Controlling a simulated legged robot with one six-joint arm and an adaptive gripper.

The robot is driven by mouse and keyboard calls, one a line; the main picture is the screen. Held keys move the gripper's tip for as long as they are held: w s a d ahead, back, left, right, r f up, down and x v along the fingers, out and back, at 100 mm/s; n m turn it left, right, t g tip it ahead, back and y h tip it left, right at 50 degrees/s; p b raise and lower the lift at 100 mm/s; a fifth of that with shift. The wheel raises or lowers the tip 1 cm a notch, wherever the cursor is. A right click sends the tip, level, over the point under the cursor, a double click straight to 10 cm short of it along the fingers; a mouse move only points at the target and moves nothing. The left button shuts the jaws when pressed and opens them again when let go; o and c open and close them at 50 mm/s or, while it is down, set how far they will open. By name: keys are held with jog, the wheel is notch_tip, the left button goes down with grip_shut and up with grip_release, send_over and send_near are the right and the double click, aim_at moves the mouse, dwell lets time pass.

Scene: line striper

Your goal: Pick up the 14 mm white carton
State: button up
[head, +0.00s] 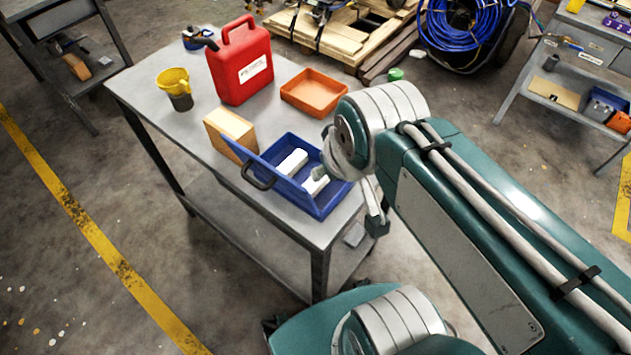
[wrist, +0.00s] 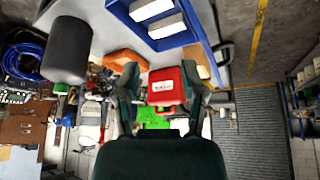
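Two white cartons lie in a blue tray on the grey table. In the head view, one carton (head: 292,162) is nearer the tray's middle and the other (head: 315,183) is further right, partly covered by my arm. I cannot read which is 14 mm. The blue tray (head: 262,172) has a dark handle on its left side. In the wrist view, the cartons (wrist: 150,8) (wrist: 167,27) sit at the top edge in the tray (wrist: 190,38). My gripper (wrist: 160,68) is open, with no carton between its fingers. In the head view it is largely hidden by my arm.
A wooden block (head: 229,133) stands against the tray's left side. The table's front left is clear.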

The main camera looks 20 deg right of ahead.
jog(key=w+d+f+n+g, duration=0.2)
jog(key=w+f+n+g, duration=0.6)
jog(key=n, duration=1.5)
jog(key=w+f+t, duration=0.1)
jog(key=f, duration=0.2)
jog(key=w+f, duration=0.1)
jog(key=f, duration=0.3)
jog(key=w+f+t, duration=0.1)
jog(key=f, duration=0.3)
jog(key=shift+w+a+f+t, duration=0.1)
jog(key=shift+w+f+t, duration=0.1)
jog(key=shift+f+t, duration=0.1)
grip_shut()
